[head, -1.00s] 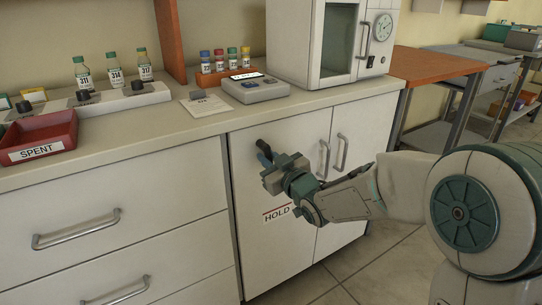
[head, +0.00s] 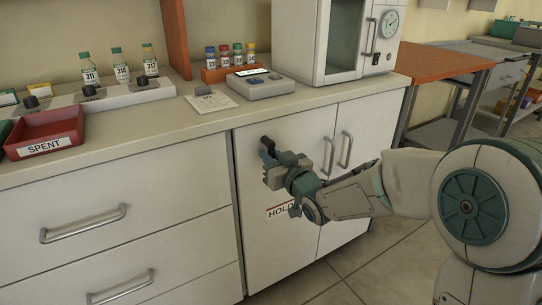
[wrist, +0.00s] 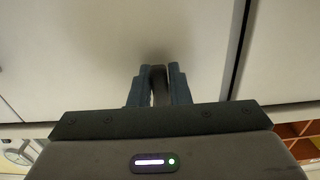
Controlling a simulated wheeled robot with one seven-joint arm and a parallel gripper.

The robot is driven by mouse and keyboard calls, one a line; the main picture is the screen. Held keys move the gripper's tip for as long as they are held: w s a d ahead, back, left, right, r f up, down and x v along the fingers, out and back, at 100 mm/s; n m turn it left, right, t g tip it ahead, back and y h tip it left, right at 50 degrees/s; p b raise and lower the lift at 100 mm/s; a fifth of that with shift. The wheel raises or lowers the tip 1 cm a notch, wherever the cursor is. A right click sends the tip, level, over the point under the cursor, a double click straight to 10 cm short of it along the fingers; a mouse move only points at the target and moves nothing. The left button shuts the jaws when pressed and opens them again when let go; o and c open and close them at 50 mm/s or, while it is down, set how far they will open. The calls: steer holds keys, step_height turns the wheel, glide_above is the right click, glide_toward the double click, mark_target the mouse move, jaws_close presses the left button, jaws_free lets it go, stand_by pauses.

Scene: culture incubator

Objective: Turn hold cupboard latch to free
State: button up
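The hold cupboard is the white two-door cupboard under the counter, with a red-lined HOLD label (head: 281,211) on its left door (head: 300,135). Its dark latch (head: 266,141) sits near the top left of that door; only its upper end shows in the head view. My gripper (head: 268,156) is at the latch, in front of the door. In the wrist view, the blue-grey fingers of my gripper (wrist: 160,84) stand close on either side of the dark latch (wrist: 159,88) and appear shut on it. The gripper body hides the latch's base.
Bar handles (head: 328,157) and (head: 345,150) stand right of my gripper. Drawers (head: 120,180) with bar handles lie to the left. The counter above carries a red SPENT tray (head: 70,125), bottles, a grey device (head: 260,86) and a white incubator (head: 310,45). Floor on the right is clear.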

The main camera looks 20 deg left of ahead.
steer(key=o, duration=0.3)
steer(key=p+v, duration=0.3)
steer(key=v, duration=1)
steer(key=shift+s+d, duration=0.25)
steer(key=shift+s, duration=0.05)
